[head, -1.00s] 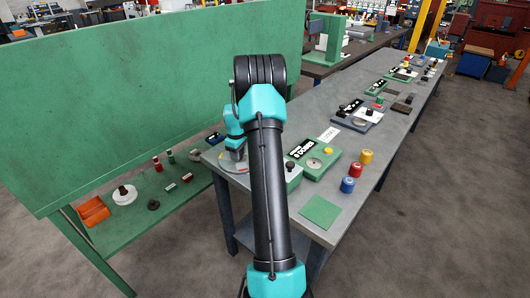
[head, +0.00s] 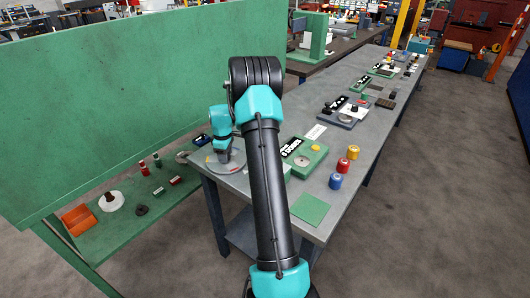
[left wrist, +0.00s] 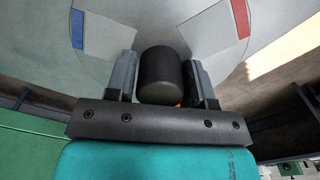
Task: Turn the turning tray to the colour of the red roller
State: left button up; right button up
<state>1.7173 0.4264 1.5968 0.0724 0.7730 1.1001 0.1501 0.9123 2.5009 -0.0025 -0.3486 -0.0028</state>
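The turning tray (head: 226,170) is a pale grey disc at the near left end of the grey bench. In the left wrist view, the tray (left wrist: 160,22) shows a blue mark at left, a red mark at upper right and two whitish patches. The red roller (head: 343,165) stands on the bench between the yellow roller (head: 353,152) and the blue roller (head: 335,181). My left gripper (left wrist: 162,75) has its fingers either side of a black knob (left wrist: 160,75) over the tray. Whether they press on it is unclear. My right gripper is out of view.
A green unit with a round dial (head: 302,158) stands between tray and rollers. A green square mat (head: 310,209) lies near the front edge. A white card (head: 316,131) and further units lie behind. A tall green panel (head: 120,95) rises at left.

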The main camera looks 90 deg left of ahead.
pick_arm(q)
jog(key=o, duration=0.3)
notch_tip(320, 180, up, 17)
jog(key=shift+r, duration=0.2)
dwell(0.6)
